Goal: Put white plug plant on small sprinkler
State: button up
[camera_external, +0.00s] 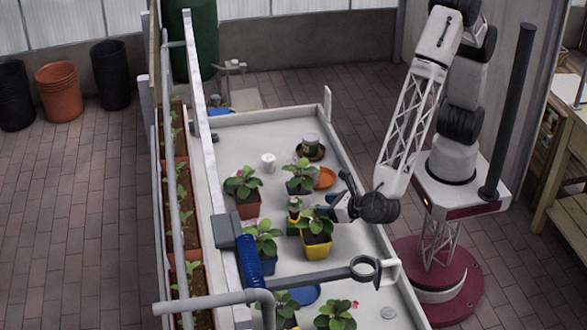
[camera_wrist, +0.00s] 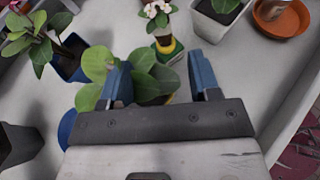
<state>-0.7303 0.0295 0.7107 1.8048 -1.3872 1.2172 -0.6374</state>
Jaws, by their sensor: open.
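A small plant with white-pink flowers (camera_wrist: 158,12) shows at the top of the wrist view. Below it is a yellow and green base (camera_wrist: 168,48), which may be the small sprinkler; I cannot tell whether the plant rests on it. The same base (camera_external: 293,228) shows in the outside view, left of my gripper, with small green leaves above it. My gripper (camera_external: 333,205) is open, just above and right of a leafy plant in a yellow pot (camera_external: 317,247). In the wrist view, that plant's leaves (camera_wrist: 150,80) show between and beside the open fingers (camera_wrist: 160,85). The fingers look empty.
The pale bench (camera_external: 240,132) carries several potted plants close together. A dark ring-ended arm (camera_external: 310,278) crosses the front. A planter row (camera_external: 181,190) lies left. The bench's back is freer.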

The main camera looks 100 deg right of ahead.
dwell(0.8)
jog(key=s+d+r+m+g+y, duration=0.1)
jog(key=s+d+r+m+g, duration=0.15)
jog(key=d+r+m, duration=0.35)
jog(key=s+d+r+m+g, duration=0.2)
jog(key=s+d+r, duration=0.15)
jog(key=d, duration=0.55)
jog(key=s+d+r+m+g+y, duration=0.1)
jog(key=s+d+r+m+g, duration=0.15)
jog(key=d+r+m, duration=0.35)
jog(key=s+d+r+m+y, duration=0.3)
jog(key=s+d+m, duration=0.3)
jog(key=s, duration=0.5)
jog(key=s+d+r+m+y, duration=0.3)
jog(key=s+d+m, duration=0.3)
jog(key=s, duration=0.6)
jog(key=shift+r+m+y, duration=0.15)
jog(key=shift+m+y, duration=0.45)
jog(key=shift+y, duration=0.1)
